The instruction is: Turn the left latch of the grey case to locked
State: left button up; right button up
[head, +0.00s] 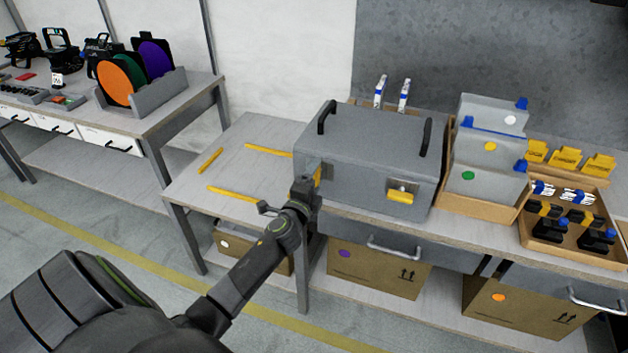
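The grey case (362,150) stands closed on the table, with two black handles on its lid. Its left latch (318,174) shows as a plate with a yellow lever, which looks roughly upright and is partly hidden by my gripper. Its right latch (401,195) has a yellow lever lying roughly level. My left gripper (306,186) is at the left latch, in front of it. I cannot tell whether it touches the lever or whether its fingers are open or shut. My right gripper is not in view.
Yellow strips (232,193) mark a clear area of the table left of the case. Grey boxes with coloured dots (489,150) stand close on its right, beside a tray of black items (568,228). A side table (150,122) holds coloured discs. Cardboard boxes (370,272) sit below.

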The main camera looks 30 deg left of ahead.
pick_arm(q)
jog(key=b+v, duration=0.1)
jog(key=v, duration=1.6)
jog(key=shift+s, duration=0.2)
jog(key=s+f+n+g+h, duration=0.1)
jog(key=s+f+n+g, duration=0.2)
jog(key=f, duration=0.8)
jog(key=s+a+f+n+g, duration=0.1)
jog(key=s+f+n+g, duration=0.2)
jog(key=f, duration=0.8)
jog(key=s+f+n+g+h, duration=0.1)
jog(key=s+f+n+g, duration=0.2)
jog(key=f, duration=0.8)
jog(key=s+d+f+n+g, duration=0.1)
jog(key=s+f+n+g, duration=0.1)
jog(key=s+f, duration=0.3)
jog(key=s+d+f+n+g+h, duration=0.1)
jog(key=s+f, duration=0.5)
jog(key=s, duration=0.7)
jog(key=s+d+f+n+g, duration=0.2)
jog(key=s+f+n+g, duration=0.2)
jog(key=s, duration=0.5)
jog(key=shift+f, duration=1)
jog(key=shift+d, duration=0.1)
